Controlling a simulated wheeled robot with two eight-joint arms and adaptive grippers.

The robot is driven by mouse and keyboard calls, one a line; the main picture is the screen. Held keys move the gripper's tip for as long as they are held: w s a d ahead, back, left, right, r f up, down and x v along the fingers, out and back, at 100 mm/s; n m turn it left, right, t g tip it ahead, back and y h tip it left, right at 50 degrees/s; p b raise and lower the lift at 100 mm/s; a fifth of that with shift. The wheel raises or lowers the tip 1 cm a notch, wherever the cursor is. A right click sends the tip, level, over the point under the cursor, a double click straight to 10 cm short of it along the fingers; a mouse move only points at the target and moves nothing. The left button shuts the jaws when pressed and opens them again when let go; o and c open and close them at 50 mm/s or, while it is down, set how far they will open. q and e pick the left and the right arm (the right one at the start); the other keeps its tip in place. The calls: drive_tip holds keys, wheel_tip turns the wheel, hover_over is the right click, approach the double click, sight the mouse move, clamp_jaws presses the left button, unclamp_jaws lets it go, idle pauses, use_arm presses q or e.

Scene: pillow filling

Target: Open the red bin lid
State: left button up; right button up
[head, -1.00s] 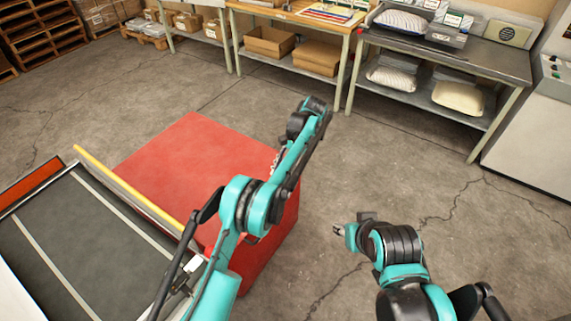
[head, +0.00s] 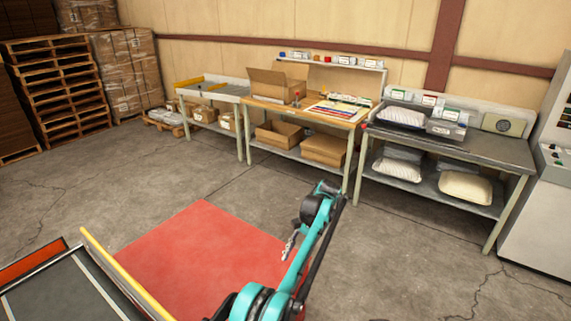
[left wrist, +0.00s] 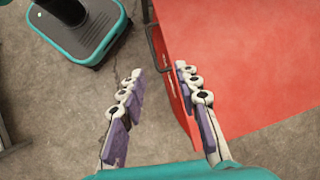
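The red bin (head: 200,260) stands on the floor at the lower middle of the head view, its flat red lid on top and shut. My left arm reaches across its right side, and my left gripper (head: 290,244) hangs by the lid's right edge. In the left wrist view the gripper (left wrist: 159,76) is open with nothing between its fingers. Its right finger overlaps the edge of the red bin (left wrist: 235,60), and its left finger is over bare floor. I cannot tell whether it touches the bin. A dark handle (left wrist: 157,45) shows on the bin's side. My right gripper is out of view.
A conveyor (head: 60,295) with a yellow rail (head: 122,272) stands left of the bin. Workbenches (head: 300,112) with boxes and a grey table (head: 470,148) with pillows line the back. Pallets (head: 55,85) are at far left. Floor between is clear.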

use_arm(q)
drive_tip(key=s+a+r+n+t+h, duration=0.2)
drive_tip(key=s+a+r, duration=0.3)
drive_tip(key=a+r, duration=0.25)
drive_tip(key=s+a+r+n+t+h, duration=0.1)
drive_tip(key=s+a+r+t+h, duration=0.15)
drive_tip(key=s+a+r, duration=0.4)
drive_tip(key=s+a+f+n+t, duration=0.2)
drive_tip(key=s+a+t, duration=0.1)
drive_tip(key=s, duration=0.6)
drive_tip(key=s+a+f+n+t, duration=0.2)
drive_tip(key=s+a, duration=0.3)
drive_tip(key=s, duration=0.5)
drive_tip(key=shift+f+n+t, duration=0.4)
drive_tip(key=shift+f+t, duration=0.05)
drive_tip(key=shift+f, duration=0.1)
drive_tip(key=shift+h, duration=0.25)
